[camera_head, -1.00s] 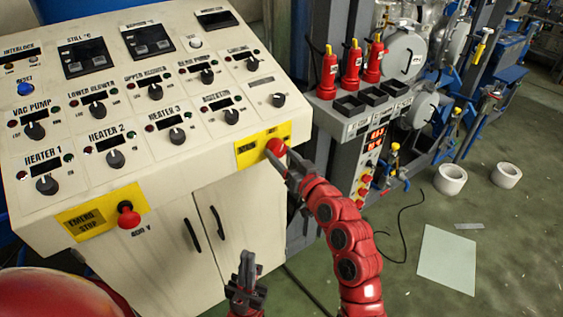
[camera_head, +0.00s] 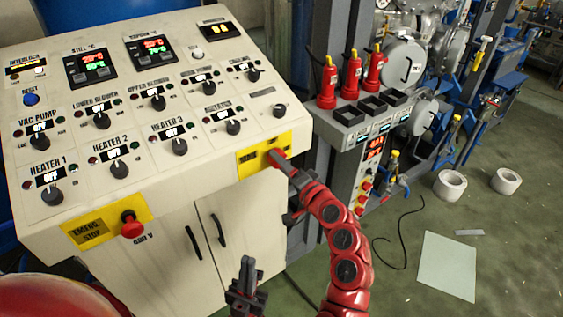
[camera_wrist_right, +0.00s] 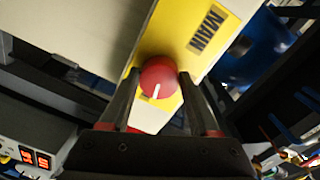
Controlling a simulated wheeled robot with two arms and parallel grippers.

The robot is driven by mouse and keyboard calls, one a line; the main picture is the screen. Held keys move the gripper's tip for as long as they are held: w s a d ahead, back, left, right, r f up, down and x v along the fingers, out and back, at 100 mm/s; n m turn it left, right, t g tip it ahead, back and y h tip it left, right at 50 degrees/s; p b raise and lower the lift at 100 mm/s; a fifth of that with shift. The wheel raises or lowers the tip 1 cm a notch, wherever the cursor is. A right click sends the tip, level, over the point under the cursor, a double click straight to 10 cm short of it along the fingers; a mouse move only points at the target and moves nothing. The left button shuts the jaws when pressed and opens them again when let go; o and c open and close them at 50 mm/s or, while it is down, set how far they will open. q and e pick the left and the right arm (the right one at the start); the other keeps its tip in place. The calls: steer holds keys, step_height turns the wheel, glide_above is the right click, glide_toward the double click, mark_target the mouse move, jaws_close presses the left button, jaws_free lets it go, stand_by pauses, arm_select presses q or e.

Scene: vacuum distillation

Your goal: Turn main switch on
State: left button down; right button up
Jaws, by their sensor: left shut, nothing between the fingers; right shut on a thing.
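The main switch (camera_head: 277,156) is a red knob on a yellow plate (camera_head: 250,162) at the right front edge of the control panel. In the right wrist view the red knob (camera_wrist_right: 158,77) has a white mark and sits between the fingers, beside the word MAIN. My right gripper (camera_head: 286,165) is shut on this knob. My left gripper (camera_head: 247,268) is shut and empty, low in front of the cabinet doors. The panel displays (camera_head: 97,60) are lit, with red and green digits and OFF labels.
A red emergency stop knob (camera_head: 131,226) stands out at the panel's left front. Black dials (camera_head: 119,169) cover the panel. Red bottles (camera_head: 351,78) stand on a rack to the right. White rolls (camera_head: 450,184) and a sheet (camera_head: 447,265) lie on the floor.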

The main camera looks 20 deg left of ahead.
steer(key=shift+m+p, duration=0.35)
steer(key=shift+m, duration=0.75)
steer(key=o, duration=1.4)
steer(key=shift+d, duration=0.1)
steer(key=b+v, duration=0.3)
steer(key=v, duration=1.4)
steer(key=shift+d, duration=0.2)
